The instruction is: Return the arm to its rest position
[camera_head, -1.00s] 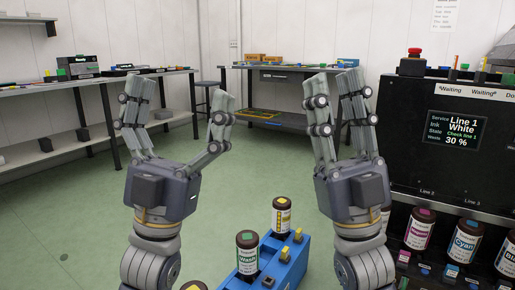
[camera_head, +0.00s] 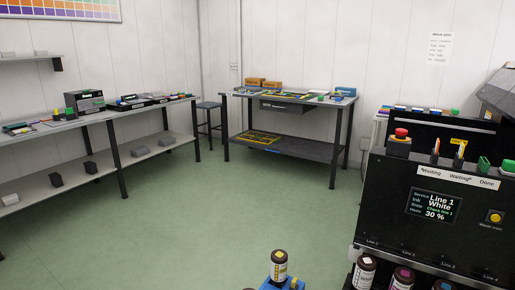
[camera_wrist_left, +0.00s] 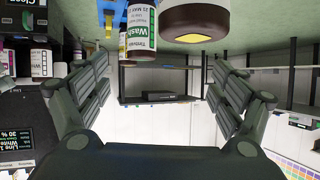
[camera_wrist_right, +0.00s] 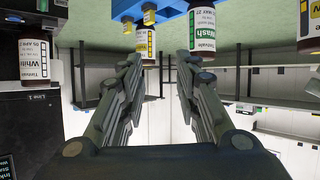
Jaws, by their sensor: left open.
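My left gripper (camera_wrist_left: 165,72) shows in the left wrist view with its fingers wide apart and nothing between them. My right gripper (camera_wrist_right: 160,62) shows in the right wrist view with its fingers apart and empty. Neither gripper nor arm shows in the head view. Both wrist views look upside down. A Wash bottle (camera_wrist_left: 138,32) and a dark-capped bottle (camera_wrist_left: 195,36) with a yellow mark lie beyond the left fingers, apart from them. The Wash bottle also shows in the right wrist view (camera_wrist_right: 202,35), beyond the right fingers.
A blue carrier (camera_head: 268,283) with a bottle (camera_head: 280,264) stands at the bottom of the head view. The black ink machine (camera_head: 430,235) stands at the right, bottles below it. Tables stand at the left (camera_head: 60,140) and back (camera_head: 300,97). The green floor between is clear.

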